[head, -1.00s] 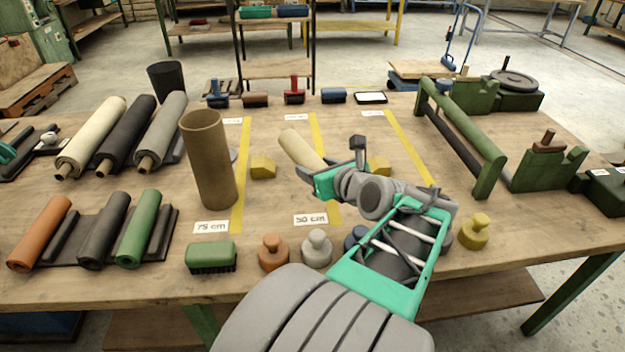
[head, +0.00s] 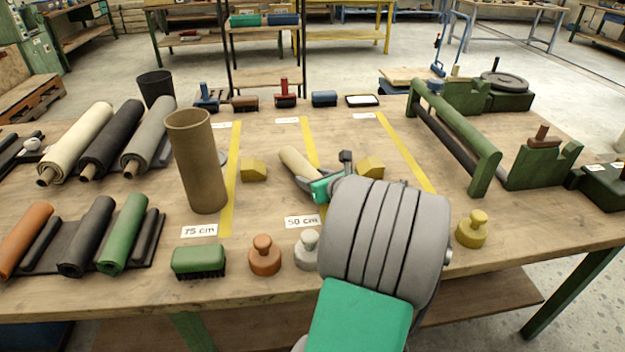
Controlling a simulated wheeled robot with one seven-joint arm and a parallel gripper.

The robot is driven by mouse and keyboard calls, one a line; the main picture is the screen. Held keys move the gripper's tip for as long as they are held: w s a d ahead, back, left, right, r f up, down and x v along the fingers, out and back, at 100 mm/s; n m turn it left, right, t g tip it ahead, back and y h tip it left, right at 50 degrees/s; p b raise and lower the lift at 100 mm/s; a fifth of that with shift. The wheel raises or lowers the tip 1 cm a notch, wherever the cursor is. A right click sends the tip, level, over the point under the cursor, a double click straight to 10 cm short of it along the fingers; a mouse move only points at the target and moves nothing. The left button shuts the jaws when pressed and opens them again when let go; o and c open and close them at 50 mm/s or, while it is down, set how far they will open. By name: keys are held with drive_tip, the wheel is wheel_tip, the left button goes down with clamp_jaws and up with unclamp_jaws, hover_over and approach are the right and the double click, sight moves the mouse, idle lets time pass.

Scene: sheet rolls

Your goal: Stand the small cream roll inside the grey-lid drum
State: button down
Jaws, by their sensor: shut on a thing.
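The small cream roll (head: 296,160) is in my gripper (head: 312,180), which is shut on its near end. The roll is tilted, its far end pointing up and left; I cannot tell whether it touches the table. A tall brown open-topped drum (head: 199,165) stands upright to the left of the roll, apart from it. A grey disc (head: 223,158), perhaps its lid, shows only partly behind the drum. The inside bottom of the drum is hidden.
Yellow blocks (head: 254,170) (head: 370,167) flank the roll. A green brush (head: 199,261) and knobbed weights (head: 264,255) line the front. Larger rolls (head: 78,142) lie at left, a green roller frame (head: 465,135) at right. A black bin (head: 156,88) stands behind.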

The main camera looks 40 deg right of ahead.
drive_tip(key=c, duration=0.6)
unclamp_jaws()
drive_tip(key=shift+f, duration=0.15)
drive_tip(key=shift+s+r, duration=0.2)
drive_tip(key=shift+r, duration=0.1)
drive_tip(key=p+v, duration=0.2)
drive_tip(key=v, duration=0.9)
drive_tip(key=shift+s+a+r, duration=0.1)
drive_tip(key=shift+s+a, duration=0.05)
drive_tip(key=shift+s, duration=0.15)
drive_tip(key=shift+r, duration=0.1)
